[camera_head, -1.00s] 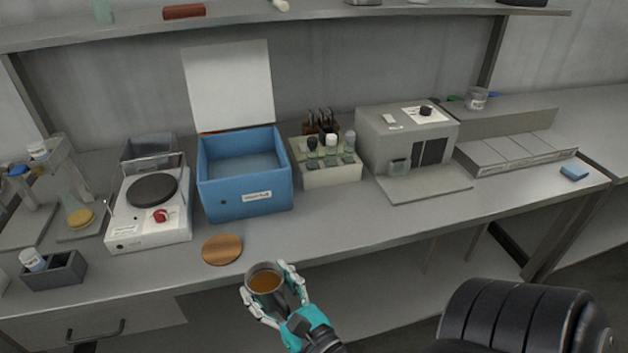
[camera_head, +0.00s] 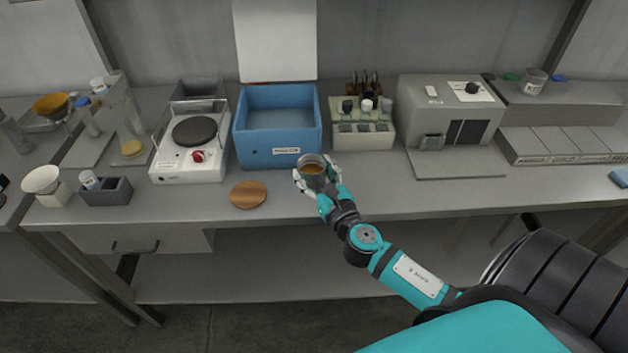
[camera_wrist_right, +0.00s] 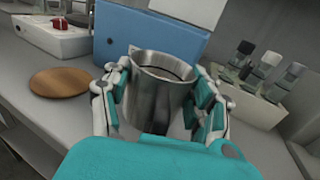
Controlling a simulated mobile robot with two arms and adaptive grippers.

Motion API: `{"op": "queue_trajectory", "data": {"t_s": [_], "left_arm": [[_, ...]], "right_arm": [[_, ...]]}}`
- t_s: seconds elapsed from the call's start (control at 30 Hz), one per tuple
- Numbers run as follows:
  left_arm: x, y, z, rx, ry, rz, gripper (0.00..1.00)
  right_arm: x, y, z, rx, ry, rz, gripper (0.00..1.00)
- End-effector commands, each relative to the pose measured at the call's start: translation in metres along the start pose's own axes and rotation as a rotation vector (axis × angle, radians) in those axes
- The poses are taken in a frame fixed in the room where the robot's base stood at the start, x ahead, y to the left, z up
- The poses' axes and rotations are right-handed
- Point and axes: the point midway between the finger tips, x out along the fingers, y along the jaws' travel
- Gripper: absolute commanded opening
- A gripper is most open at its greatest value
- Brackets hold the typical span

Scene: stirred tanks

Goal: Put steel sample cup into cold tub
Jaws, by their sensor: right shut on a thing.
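The steel sample cup (camera_head: 313,178) holds brown liquid and stands upright in my right gripper (camera_head: 318,186). In the right wrist view the cup (camera_wrist_right: 158,98) sits between the two fingers of my gripper (camera_wrist_right: 160,105), which press on its sides. The blue cold tub (camera_head: 268,158) stands on the bench behind the cup, open at the top, with its white lid (camera_head: 275,40) raised at the back. The cup is in front of the tub's right front corner, outside it. My left gripper is not in view.
A round wooden disc (camera_head: 248,194) lies on the bench left of the cup. A white hotplate (camera_head: 188,165) stands left of the tub; a rack of capped bottles (camera_head: 365,136) and a grey machine (camera_head: 450,105) stand to its right.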

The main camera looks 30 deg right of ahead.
Motion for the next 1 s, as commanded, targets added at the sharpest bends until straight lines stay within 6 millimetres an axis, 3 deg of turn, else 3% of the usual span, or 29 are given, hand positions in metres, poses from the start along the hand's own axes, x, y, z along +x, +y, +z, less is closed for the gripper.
{"op": "queue_trajectory", "data": {"t_s": [0.2,0.6,0.63,0.8,1.0], "left_arm": [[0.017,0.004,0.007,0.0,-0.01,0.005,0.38],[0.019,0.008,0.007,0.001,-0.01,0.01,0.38],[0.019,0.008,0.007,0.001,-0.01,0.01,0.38],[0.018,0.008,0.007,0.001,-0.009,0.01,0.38],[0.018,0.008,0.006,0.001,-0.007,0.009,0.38]], "right_arm": [[0.0,0.001,-0.032,0.003,0.001,-0.001,0.2],[-0.001,0.001,-0.036,0.001,0.001,0.001,0.2],[-0.001,0.001,-0.037,0.001,0.002,0.001,0.6],[-0.001,0.001,-0.036,0.001,0.002,0.001,0.82],[-0.001,0.001,-0.036,0.001,0.002,0.001,0.82]]}}
